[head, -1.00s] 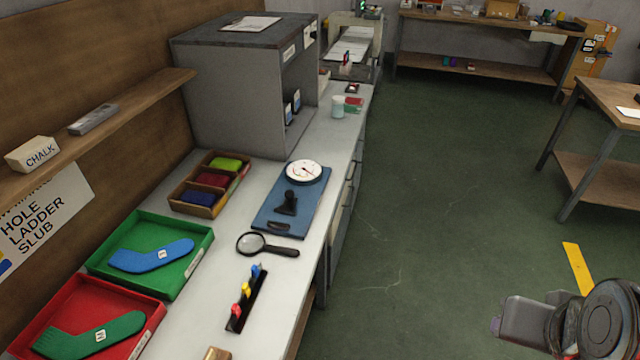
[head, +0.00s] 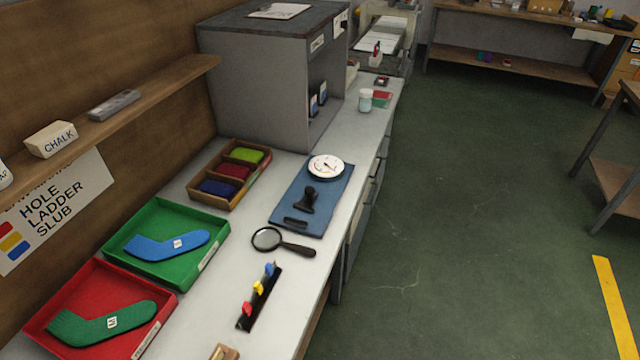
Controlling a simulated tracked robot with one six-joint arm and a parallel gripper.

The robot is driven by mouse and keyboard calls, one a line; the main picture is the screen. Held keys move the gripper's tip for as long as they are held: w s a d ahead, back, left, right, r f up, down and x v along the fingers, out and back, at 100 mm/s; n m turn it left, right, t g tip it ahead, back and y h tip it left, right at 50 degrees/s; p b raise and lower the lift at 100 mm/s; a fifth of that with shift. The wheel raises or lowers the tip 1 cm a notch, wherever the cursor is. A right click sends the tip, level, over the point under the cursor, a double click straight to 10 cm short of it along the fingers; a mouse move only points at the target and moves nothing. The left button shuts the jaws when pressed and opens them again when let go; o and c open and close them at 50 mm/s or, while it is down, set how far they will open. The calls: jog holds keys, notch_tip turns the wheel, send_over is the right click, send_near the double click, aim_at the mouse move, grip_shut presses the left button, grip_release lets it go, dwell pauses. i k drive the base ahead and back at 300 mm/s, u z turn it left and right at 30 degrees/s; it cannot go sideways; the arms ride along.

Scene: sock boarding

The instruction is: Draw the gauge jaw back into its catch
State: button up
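The gauge lies flat on the pale bench as a blue board (head: 331,204) with a round white dial (head: 326,167) at its far end. A black upright piece (head: 307,201), which looks like the jaw, stands near the board's middle. A small dark curved piece (head: 296,221), perhaps the catch, lies at the near end. There is a gap of blue board between these two dark pieces. The dial's reading is too small to tell. My gripper is not in view.
A magnifying glass (head: 268,239) lies just in front of the board. Nearer is a black slot with coloured pegs (head: 259,289). A green tray (head: 189,273) and red tray (head: 68,290) hold socks at left. A grey cabinet (head: 255,95) stands behind. The board's right side is near the bench edge.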

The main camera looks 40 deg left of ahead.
aim_at(309, 197)
jog(key=i, duration=2.35)
jog(key=u, duration=2.7)
